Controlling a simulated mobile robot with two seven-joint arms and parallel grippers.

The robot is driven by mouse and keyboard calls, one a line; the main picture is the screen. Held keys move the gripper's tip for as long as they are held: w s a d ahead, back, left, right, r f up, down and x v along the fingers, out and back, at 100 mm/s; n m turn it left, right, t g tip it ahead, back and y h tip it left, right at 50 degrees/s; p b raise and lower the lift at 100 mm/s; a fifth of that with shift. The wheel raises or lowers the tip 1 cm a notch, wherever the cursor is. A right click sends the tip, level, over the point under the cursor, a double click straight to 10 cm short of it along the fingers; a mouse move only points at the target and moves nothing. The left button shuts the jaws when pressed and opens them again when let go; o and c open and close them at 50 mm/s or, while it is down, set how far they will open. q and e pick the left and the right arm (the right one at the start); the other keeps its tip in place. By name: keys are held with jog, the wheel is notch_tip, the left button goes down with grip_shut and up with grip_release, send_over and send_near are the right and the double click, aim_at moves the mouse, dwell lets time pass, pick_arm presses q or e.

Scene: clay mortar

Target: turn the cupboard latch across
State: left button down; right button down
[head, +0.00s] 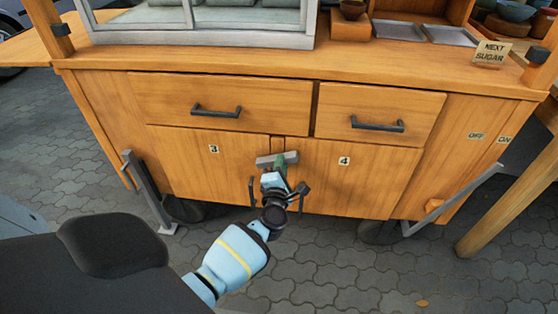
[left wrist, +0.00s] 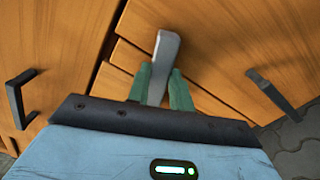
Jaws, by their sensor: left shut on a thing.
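The cupboard latch (head: 264,161) is a short grey bar at the top of the seam between door 3 (head: 200,165) and door 4 (head: 365,180). In the head view it lies nearly level, across the seam. My left gripper (head: 281,163) reaches up to it from below. Its green fingers are shut on the bar. In the left wrist view the latch (left wrist: 168,46) stands up between the two fingers of the left gripper (left wrist: 158,82), its far end sticking out past them. The fingers hide part of the latch and its mount. My right gripper is not in view.
Two dark door handles (head: 252,191) (head: 302,196) flank my left gripper closely. Drawers with dark handles (head: 216,111) (head: 377,124) sit above the doors. A grey bracket (head: 147,190) slants at the cart's left, another (head: 450,200) at its right. Paving lies below.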

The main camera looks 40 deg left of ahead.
pick_arm(q)
jog(key=m, duration=0.2)
jog(key=m+p, duration=0.1)
jog(key=m, duration=0.1)
jog(key=shift+d+f, duration=0.1)
jog(key=shift+f, duration=0.3)
jog(key=shift+m, duration=0.3)
jog(key=c, duration=1.2)
grip_release()
jog(key=shift+c, duration=0.2)
